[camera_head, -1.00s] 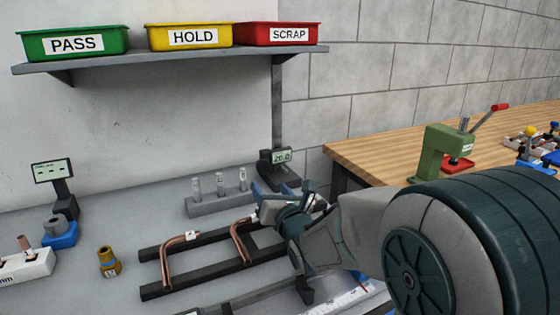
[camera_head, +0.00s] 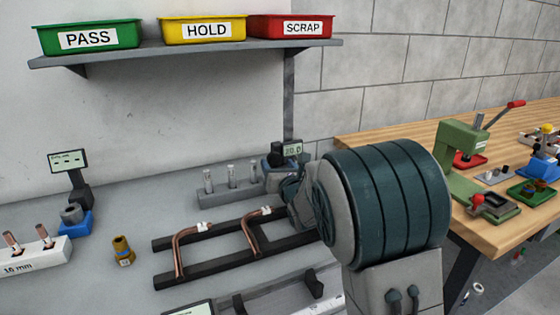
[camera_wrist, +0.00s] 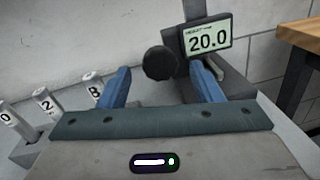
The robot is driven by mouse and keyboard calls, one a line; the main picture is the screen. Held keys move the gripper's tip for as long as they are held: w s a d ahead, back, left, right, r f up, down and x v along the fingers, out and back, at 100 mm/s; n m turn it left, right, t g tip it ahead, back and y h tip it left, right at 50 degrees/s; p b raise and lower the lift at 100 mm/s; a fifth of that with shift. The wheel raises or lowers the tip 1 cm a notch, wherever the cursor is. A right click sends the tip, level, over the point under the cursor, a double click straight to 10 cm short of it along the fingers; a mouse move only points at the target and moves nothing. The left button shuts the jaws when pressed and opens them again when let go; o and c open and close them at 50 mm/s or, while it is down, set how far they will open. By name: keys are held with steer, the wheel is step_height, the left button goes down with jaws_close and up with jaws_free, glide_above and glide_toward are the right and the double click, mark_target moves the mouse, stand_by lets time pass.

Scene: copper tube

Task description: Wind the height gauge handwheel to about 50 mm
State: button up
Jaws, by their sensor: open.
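The height gauge (camera_head: 291,150) stands at the back right of the grey bench, its display reading 20.0 in the wrist view (camera_wrist: 208,38). Its black round handwheel (camera_wrist: 160,62) faces the wrist camera, left of the display. My gripper (camera_wrist: 165,84) is open, with its two blue fingers on either side of the handwheel and a little below it in the picture. Nothing is between the fingers. Whether a finger touches the wheel I cannot tell. In the head view my arm hides most of the gripper and the gauge's lower part.
Numbered metal pins in a grey block (camera_head: 228,190) stand just left of the gauge. Bent copper tubes (camera_head: 178,250) lie on a black rack (camera_head: 164,282) in front. The shelf (camera_head: 190,52) with three bins hangs above. A wooden bench (camera_head: 480,225) is at the right.

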mark_target(273, 158)
steer(key=shift+x, duration=1.35)
steer(key=shift+c, duration=0.3)
